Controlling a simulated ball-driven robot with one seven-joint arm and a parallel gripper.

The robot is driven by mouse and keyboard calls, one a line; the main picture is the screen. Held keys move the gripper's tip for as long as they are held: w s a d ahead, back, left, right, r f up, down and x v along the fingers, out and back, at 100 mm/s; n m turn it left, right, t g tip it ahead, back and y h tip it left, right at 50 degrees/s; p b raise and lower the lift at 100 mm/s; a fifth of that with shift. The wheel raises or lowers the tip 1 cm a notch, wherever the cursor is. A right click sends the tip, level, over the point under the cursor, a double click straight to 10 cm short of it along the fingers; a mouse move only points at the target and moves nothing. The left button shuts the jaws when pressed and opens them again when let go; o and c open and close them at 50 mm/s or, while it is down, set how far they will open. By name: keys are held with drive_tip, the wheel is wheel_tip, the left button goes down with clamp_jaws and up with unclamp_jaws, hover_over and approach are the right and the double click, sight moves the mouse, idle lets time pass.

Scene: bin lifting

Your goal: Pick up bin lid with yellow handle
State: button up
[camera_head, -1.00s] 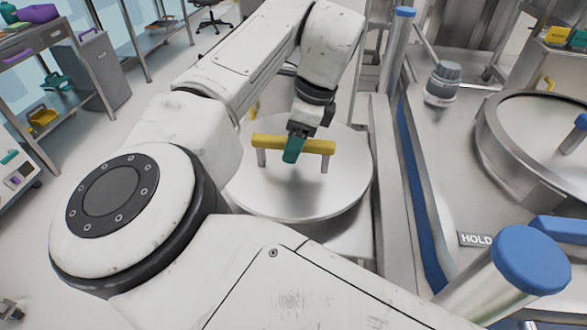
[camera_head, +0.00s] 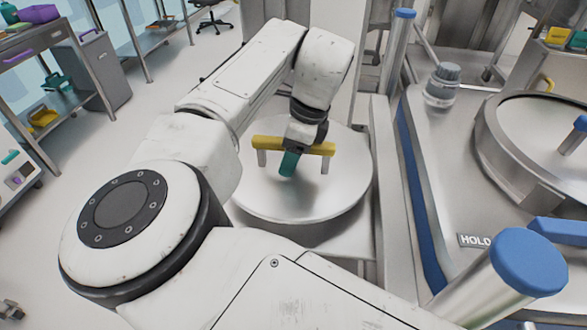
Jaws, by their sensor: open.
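The bin lid (camera_head: 315,198) is a round pale metal disc near the middle of the view. Its yellow handle (camera_head: 268,142) is a bar on two short posts above the disc. My gripper (camera_head: 289,162) points down at the middle of the handle and is open. One teal finger shows on the near side of the bar. The other finger is hidden behind the bar and the gripper body, so I cannot tell whether the fingers touch the handle.
A metal machine with a round hatch (camera_head: 490,130), a blue-capped post (camera_head: 530,260) and a jar (camera_head: 442,86) stands at the right. A grey cabinet (camera_head: 100,70) and shelves stand at the left. Open floor lies between them and my arm.

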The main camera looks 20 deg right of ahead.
drive_tip(key=shift+f, duration=0.15)
drive_tip(key=shift+c, duration=0.4)
clamp_jaws()
idle(1.1)
drive_tip(key=shift+w, duration=0.1)
